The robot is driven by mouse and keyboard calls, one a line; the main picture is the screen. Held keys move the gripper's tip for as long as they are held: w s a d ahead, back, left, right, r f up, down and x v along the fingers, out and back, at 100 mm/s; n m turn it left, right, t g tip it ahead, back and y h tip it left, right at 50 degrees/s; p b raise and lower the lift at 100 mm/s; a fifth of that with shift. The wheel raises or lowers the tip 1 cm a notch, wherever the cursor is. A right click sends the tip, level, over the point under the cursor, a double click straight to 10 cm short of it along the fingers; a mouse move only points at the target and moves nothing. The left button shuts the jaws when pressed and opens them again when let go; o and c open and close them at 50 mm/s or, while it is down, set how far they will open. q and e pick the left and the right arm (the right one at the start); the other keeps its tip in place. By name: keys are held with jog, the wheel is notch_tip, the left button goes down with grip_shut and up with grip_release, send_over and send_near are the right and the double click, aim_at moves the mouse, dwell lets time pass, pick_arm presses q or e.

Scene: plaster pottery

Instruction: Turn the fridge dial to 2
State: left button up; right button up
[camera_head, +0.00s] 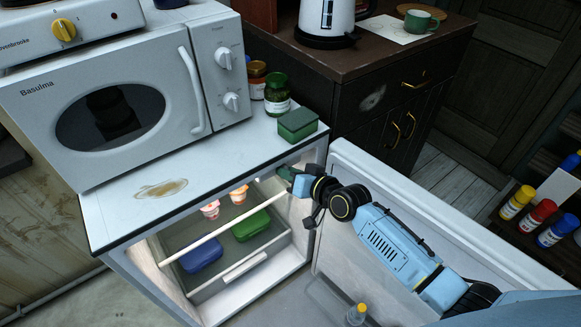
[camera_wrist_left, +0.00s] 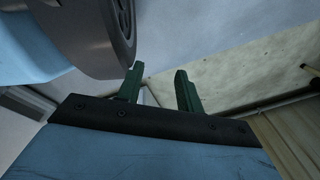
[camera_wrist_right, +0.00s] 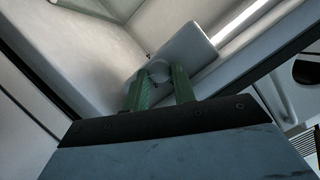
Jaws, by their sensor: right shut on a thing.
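The small white fridge (camera_head: 112,212) stands open, with its door (camera_head: 440,215) swung out to the right. My right arm reaches into the upper right of its inside. My right gripper (camera_head: 287,173) is shut on the round, pale dial (camera_wrist_right: 158,71), which sits on a white housing (camera_wrist_right: 190,48) on the inner wall. The green fingers of the right gripper (camera_wrist_right: 159,84) lie on both sides of the dial. The dial's numbers cannot be read, and in the head view the gripper hides it. My left gripper (camera_wrist_left: 160,88) is open and empty, seen only in its own wrist view.
A microwave (camera_head: 140,95), jars (camera_head: 277,93) and a green box (camera_head: 297,124) stand on the fridge. A white bar (camera_head: 222,232) crosses its opening. Inside are a blue container (camera_head: 202,254), a green one (camera_head: 251,225) and small cups. The open door flanks my right arm.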

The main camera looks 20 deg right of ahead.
pick_arm(q)
jog(key=s+d+r+p, duration=0.4)
jog(key=d+r+p, duration=0.1)
jog(key=p, duration=0.2)
jog(key=shift+s+r+h, duration=0.2)
jog(key=shift+r+h, duration=0.05)
jog(key=shift+h, duration=0.15)
pick_arm(e)
jog(key=shift+s+a+n+t+h, duration=0.15)
jog(key=shift+n+t+h, duration=0.2)
jog(key=shift+n+h, duration=1)
jog(key=shift+a+n+t+h, duration=0.15)
jog(key=shift+n+t+h, duration=0.3)
jog(key=shift+n, duration=1.6)
pick_arm(q)
jog(key=shift+d, duration=0.35)
pick_arm(e)
jog(key=o, duration=0.7)
jog(key=shift+c, duration=0.2)
jog(key=shift+o, duration=0.2)
